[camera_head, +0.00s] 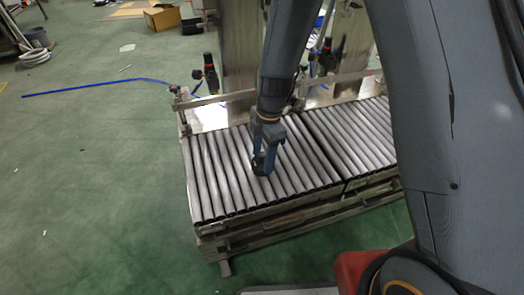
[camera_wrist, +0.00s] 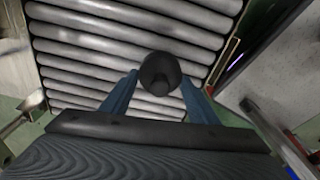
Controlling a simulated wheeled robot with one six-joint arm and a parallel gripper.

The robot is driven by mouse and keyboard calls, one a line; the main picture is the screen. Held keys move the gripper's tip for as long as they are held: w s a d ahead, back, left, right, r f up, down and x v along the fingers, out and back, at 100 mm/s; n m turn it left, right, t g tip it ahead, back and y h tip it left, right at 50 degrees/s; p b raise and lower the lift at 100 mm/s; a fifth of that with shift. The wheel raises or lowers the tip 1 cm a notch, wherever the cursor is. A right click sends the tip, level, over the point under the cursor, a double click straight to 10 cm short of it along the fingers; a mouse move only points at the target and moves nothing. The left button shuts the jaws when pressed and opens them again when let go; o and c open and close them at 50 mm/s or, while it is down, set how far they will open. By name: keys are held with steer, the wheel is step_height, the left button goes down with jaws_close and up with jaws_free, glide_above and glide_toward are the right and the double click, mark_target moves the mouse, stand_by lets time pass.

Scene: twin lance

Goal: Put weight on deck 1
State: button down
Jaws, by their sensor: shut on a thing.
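The weight (camera_wrist: 160,74) is a dark, round, knobbed piece between the two blue fingers of my gripper (camera_wrist: 158,88) in the wrist view. My gripper is shut on it. In the head view my gripper (camera_head: 264,160) points down over the left roller deck (camera_head: 222,180), near its middle, and the weight is a small dark shape at the fingertips. I cannot tell whether the weight touches the rollers. A second roller deck (camera_head: 352,135) adjoins it on the right. No deck number is readable.
Upright metal plates (camera_head: 238,65) and a rail with black clamps (camera_head: 210,73) stand behind the decks. A blue hose (camera_head: 95,84) lies on the green floor at left. A cardboard box (camera_head: 162,17) sits at the back. The rollers around my gripper are bare.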

mark_target(263, 161)
steer(key=shift+f+b, duration=0.35)
steer(key=shift+f, duration=1.2)
steer(key=shift+f, duration=0.15)
steer(key=c, duration=0.7)
jaws_free()
step_height(263, 161, up, 12)
steer(key=d+p, duration=0.1)
steer(key=p, duration=0.2)
steer(key=s+r+m, duration=0.7)
steer(key=s+m, duration=0.2)
steer(key=s, duration=0.2)
steer(key=s+d+r+m, duration=0.1)
steer(key=s+r+m, duration=0.7)
steer(key=s, duration=0.3)
steer(key=shift+d+m+t+h, duration=0.3)
steer(key=shift+m, duration=0.1)
